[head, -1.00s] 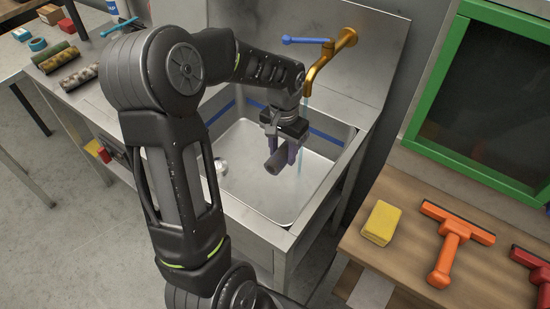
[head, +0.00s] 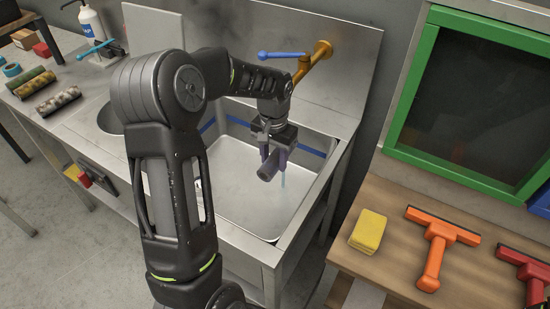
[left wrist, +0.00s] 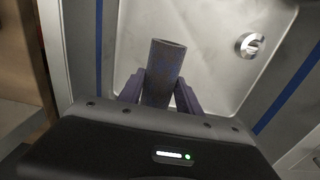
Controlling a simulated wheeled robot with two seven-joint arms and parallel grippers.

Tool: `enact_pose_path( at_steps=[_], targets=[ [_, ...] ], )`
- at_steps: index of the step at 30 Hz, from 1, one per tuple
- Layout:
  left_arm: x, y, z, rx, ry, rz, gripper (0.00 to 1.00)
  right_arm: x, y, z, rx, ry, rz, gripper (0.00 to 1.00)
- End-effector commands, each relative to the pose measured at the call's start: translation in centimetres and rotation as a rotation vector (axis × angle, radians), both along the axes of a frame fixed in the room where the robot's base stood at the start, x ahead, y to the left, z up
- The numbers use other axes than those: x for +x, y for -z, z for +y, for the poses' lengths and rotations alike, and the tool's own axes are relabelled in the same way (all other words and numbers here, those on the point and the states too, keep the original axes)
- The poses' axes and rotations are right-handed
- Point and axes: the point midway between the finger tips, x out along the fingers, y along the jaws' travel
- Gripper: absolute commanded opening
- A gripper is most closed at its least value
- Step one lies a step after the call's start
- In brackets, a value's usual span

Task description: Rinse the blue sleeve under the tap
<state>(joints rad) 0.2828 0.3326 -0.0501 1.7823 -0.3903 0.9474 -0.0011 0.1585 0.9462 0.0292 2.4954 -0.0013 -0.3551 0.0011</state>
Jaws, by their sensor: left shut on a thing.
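My left gripper (head: 273,163) is shut on a dark grey-blue sleeve (head: 268,173), a short hollow tube, held tilted above the sink basin (head: 240,200). In the left wrist view the sleeve (left wrist: 163,72) sits between the two purple fingers and shows bluish flecks. The brass tap (head: 322,50) has a blue lever (head: 278,56); my left wrist covers its spout end. I cannot tell whether water touches the sleeve. My right gripper is not in view.
A wooden bench (head: 385,265) at right holds a yellow sponge (head: 368,232) and orange and red squeegees (head: 437,245). The basin floor looks clear apart from the drain (left wrist: 249,44).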

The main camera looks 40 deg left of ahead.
Motion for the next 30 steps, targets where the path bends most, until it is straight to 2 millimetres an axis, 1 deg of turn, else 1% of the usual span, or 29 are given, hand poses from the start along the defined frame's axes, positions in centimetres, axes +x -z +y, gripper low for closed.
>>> enact_pose_path(
  at_steps=[5, 14, 30],
  targets=[
    [-0.01, -0.03, 0.08, 0.000, 0.000, 0.000, 0.00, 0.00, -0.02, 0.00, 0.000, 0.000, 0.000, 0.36],
    [-0.07, -0.03, 0.80, 0.000, -0.001, -0.001, 0.00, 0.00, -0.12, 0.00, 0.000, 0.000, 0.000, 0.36],
    [-0.09, -0.01, 0.79, 0.000, 0.000, 0.000, 0.00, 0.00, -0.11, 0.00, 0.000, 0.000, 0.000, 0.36]
  ],
)
